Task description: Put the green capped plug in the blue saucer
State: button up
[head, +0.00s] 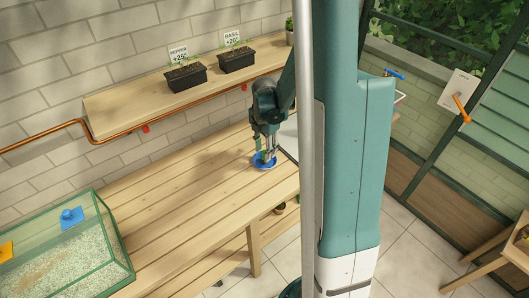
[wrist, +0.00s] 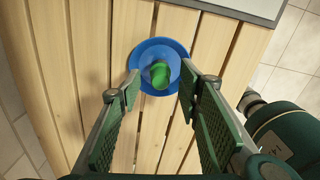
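The blue saucer (wrist: 147,48) lies on the wooden bench near its right end; it also shows in the head view (head: 258,165), below my gripper. The green capped plug (wrist: 160,75) stands within the saucer's outline in the wrist view, its green cap toward the camera, and appears to rest in the saucer. The plug is too small and covered to make out in the head view. My gripper (wrist: 160,82) is open, with one finger on each side of the plug and visible gaps to it. In the head view my gripper (head: 269,154) points down just over the saucer.
A glass tank of gravel (head: 70,265) with blue (head: 72,217) and orange (head: 6,250) squares stands at the bench's left. A grey-white board (wrist: 245,8) lies beyond the saucer. A shelf (head: 130,107) holds two black pots (head: 187,78). The bench middle is clear.

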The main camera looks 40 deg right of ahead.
aim_at(263, 153)
notch_tip(263, 153, up, 10)
jog(key=p, duration=0.1)
jog(key=shift+r, duration=0.15)
dwell(0.4)
dwell(0.6)
jog(key=s+a+r+m+t, duration=0.2)
jog(key=s+a+r+m, duration=0.1)
jog(key=a+r+m, duration=0.3)
jog(key=s+a+r+m+t, duration=0.1)
jog(key=s+a+r+m, duration=0.2)
jog(key=a+r, duration=0.4)
jog(key=s+a+r+m+t, duration=0.4)
jog(key=s+a+m, duration=0.6)
jog(key=a, duration=0.3)
jog(key=shift+s+a+m, duration=0.25)
jog(key=shift+s+m, duration=0.15)
jog(key=shift+s, duration=0.2)
dwell(0.8)
